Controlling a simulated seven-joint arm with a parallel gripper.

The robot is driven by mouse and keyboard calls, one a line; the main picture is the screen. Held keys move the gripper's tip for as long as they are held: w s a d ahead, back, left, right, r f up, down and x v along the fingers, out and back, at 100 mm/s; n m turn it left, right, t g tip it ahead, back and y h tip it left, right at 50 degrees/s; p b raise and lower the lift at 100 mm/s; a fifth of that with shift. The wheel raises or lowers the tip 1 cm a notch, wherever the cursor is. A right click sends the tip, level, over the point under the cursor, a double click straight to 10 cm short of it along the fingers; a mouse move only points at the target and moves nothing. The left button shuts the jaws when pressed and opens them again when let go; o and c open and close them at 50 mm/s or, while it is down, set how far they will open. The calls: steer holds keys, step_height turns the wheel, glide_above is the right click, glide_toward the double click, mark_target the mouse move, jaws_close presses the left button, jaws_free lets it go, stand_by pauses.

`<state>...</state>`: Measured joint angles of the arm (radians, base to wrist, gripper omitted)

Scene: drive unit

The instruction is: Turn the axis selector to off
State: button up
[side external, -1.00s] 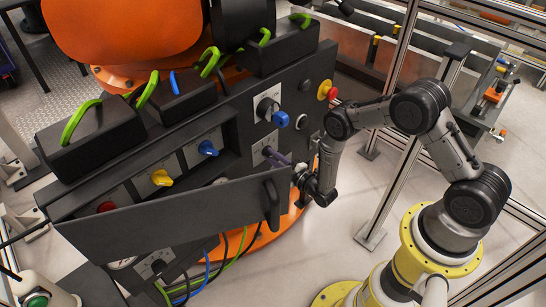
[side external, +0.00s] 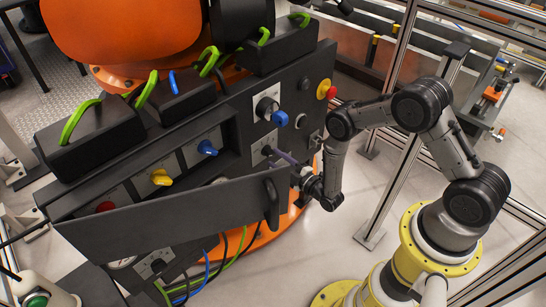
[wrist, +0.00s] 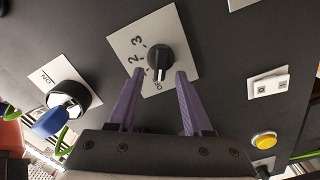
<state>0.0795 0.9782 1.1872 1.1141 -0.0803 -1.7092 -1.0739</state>
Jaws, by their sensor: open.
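The axis selector is a black knob (wrist: 160,58) on a white plate (wrist: 184,38) marked with 2, 3 and OFF, in the wrist view. A pale line on the knob's lower end points down, near the OFF print. My gripper (wrist: 159,74) is open, with its purple fingertips on either side of the knob's lower part and a gap to each side. I cannot tell how deep the tips are relative to the knob. In the side external view my gripper (side external: 275,154) reaches the plate (side external: 259,148) from the right and hides the knob.
A blue-handled switch (wrist: 65,105) sits to the left in the wrist view, with a yellow button (wrist: 264,140) and a white rocker switch (wrist: 268,86) to the right. In the side external view, an open black door (side external: 170,215) with a handle (side external: 271,204) stands close below my gripper.

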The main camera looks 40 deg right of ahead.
steer(key=s, duration=1.1)
steer(key=shift+s, duration=0.15)
